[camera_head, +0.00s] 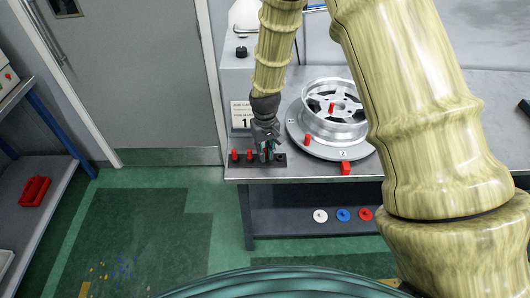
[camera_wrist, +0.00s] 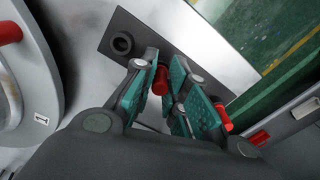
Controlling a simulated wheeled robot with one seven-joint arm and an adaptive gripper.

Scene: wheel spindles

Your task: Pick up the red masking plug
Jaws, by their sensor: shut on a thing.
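My gripper (camera_head: 266,156) reaches down to a dark plug strip at the table's front left corner. In the wrist view, my gripper (camera_wrist: 165,95) has its teal fingers on either side of a red masking plug (camera_wrist: 160,80), shut on it. The plug is partly hidden by the fingers, and I cannot tell whether it is clear of the strip (camera_wrist: 180,42). An empty round socket (camera_wrist: 122,44) shows beside it. Other red plugs stand left of my gripper in the head view (camera_head: 235,155), and one shows past the right finger in the wrist view (camera_wrist: 223,117).
A silver wheel (camera_head: 352,128) lies on a round turntable (camera_head: 300,132) to the right, with red plugs on the wheel (camera_head: 331,107) and turntable (camera_head: 307,139). A red block (camera_head: 346,168) is at the table's front edge. A sign (camera_head: 241,114) stands behind the strip.

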